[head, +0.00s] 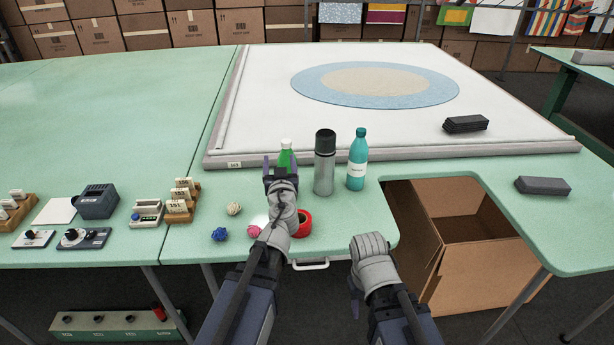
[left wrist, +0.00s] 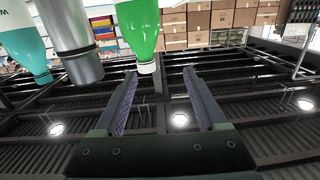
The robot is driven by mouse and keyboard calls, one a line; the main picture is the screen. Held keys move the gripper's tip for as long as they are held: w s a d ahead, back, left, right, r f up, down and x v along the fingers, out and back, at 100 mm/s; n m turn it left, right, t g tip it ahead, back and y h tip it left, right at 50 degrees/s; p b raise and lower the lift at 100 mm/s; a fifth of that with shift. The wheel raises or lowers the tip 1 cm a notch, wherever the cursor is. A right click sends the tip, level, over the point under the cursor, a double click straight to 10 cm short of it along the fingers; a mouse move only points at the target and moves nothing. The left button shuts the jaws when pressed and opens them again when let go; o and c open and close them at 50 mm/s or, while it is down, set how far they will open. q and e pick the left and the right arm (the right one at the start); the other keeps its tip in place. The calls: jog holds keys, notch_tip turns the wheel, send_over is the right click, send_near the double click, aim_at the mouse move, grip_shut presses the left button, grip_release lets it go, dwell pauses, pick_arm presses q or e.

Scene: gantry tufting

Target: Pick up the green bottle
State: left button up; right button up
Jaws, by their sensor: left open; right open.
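The green bottle (head: 287,158) with a white cap stands upright on the green table, partly hidden behind my left gripper in the head view. In the left wrist view the bottle (left wrist: 139,27) appears upside down, its cap near the fingertips. My left gripper (head: 281,166) is open in front of the bottle; its two fingers also show apart and empty in the left wrist view (left wrist: 159,72). I cannot tell whether a finger touches the bottle. My right gripper (head: 362,290) is open and empty, low near the table's front edge, its fingers mostly hidden.
A grey flask (head: 324,170) with a black cap and a teal bottle (head: 357,165) stand close on the right. Yarn balls (head: 219,234) and a red tape roll (head: 304,225) lie in front. The white frame (head: 300,157) is behind; an open cardboard box (head: 470,245) is lower right.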

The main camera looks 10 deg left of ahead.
aim_at(286, 147)
pick_arm(q)
jog(key=shift+m+t+h, duration=0.3)
jog(key=shift+t+h, duration=0.1)
jog(key=shift+h, duration=0.2)
jog(key=shift+w+d+x, duration=0.1)
jog(key=shift+d+x, duration=0.2)
jog(key=shift+x, duration=1.2)
jog(key=shift+w+d+x, duration=0.1)
jog(key=shift+d+x, duration=0.2)
jog(key=shift+x, duration=1.15)
jog(key=shift+d+x, duration=0.3)
jog(key=shift+x, duration=1.2)
jog(key=shift+r, duration=0.25)
jog(key=shift+s, duration=0.1)
jog(key=shift+c, duration=0.2)
grip_shut()
